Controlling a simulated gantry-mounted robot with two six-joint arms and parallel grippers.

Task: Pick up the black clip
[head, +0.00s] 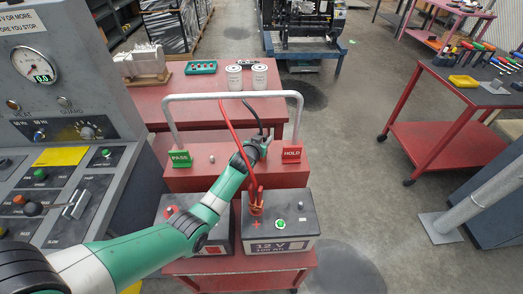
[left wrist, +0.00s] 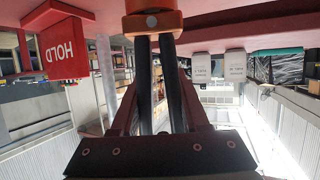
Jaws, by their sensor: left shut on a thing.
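My left gripper (head: 264,142) is at the far end of the green arm, above the red box, just left of the red HOLD sign. It is shut on the black clip, which is small and mostly hidden by the jaws in the head view. A black cable (head: 250,112) rises from there toward the grey bar. In the left wrist view, two dark bars run between the jaws to an orange part; I cannot clearly make out the clip's shape. My right gripper is in neither view.
A grey bar (head: 232,96) arches over the red box. The HOLD sign (head: 291,152) and green PASS sign (head: 180,158) flank the arm. A red cable (head: 232,130) drops to the 12 V battery (head: 281,228). White canisters (head: 259,77) stand behind.

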